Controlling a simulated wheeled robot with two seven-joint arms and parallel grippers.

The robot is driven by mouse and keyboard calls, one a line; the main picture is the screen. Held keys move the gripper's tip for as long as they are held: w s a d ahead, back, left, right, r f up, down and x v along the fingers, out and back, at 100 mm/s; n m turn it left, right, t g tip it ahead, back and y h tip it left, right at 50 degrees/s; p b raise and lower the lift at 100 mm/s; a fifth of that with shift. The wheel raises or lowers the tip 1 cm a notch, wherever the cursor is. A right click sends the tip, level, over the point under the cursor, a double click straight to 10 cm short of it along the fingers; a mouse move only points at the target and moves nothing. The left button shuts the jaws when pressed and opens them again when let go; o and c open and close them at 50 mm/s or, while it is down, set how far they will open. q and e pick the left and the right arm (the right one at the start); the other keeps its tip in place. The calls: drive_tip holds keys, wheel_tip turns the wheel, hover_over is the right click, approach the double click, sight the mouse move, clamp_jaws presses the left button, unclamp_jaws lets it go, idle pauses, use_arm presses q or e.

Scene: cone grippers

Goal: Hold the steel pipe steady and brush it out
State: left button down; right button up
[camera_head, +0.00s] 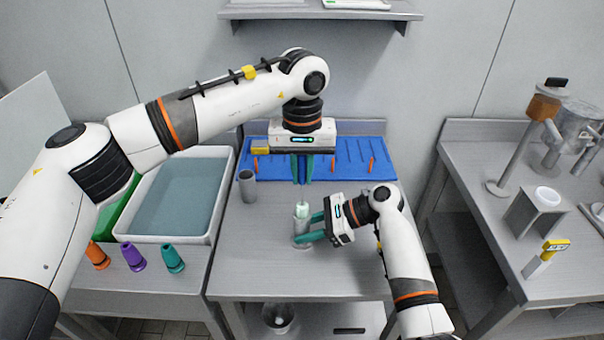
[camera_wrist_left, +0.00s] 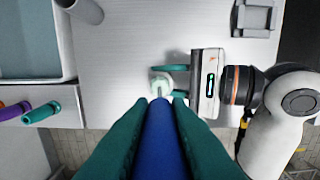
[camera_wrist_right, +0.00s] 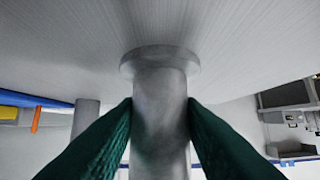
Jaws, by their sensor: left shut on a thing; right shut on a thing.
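The steel pipe (camera_head: 301,227) stands upright on its flanged base on the middle table. My right gripper (camera_head: 312,228) is shut around it from the right, low on its side; the right wrist view shows the pipe (camera_wrist_right: 160,110) between both teal fingers. My left gripper (camera_head: 302,180) points down above the pipe, shut on the blue handle of a brush (camera_wrist_left: 160,140). The brush's pale green bristle head (camera_head: 301,210) is at the pipe's mouth; it also shows in the left wrist view (camera_wrist_left: 160,84). How deep it sits inside is hard to tell.
A grey cylinder (camera_head: 247,187) stands left of the pipe. A blue ribbed mat (camera_head: 345,160) with orange pegs lies behind. A white water basin (camera_head: 214,205) and orange, purple and teal cones (camera_head: 173,259) are left. The right table holds a grey stand (camera_head: 538,212). The middle table's front is clear.

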use_arm(q)
drive_tip(key=shift+f, duration=2.45)
drive_tip(key=shift+r, duration=2.55)
drive_tip(key=shift+r, duration=3.75)
use_arm(e)
drive_tip(key=o, duration=1.3)
drive_tip(key=shift+o, duration=0.2)
drive_tip(key=o, duration=0.6)
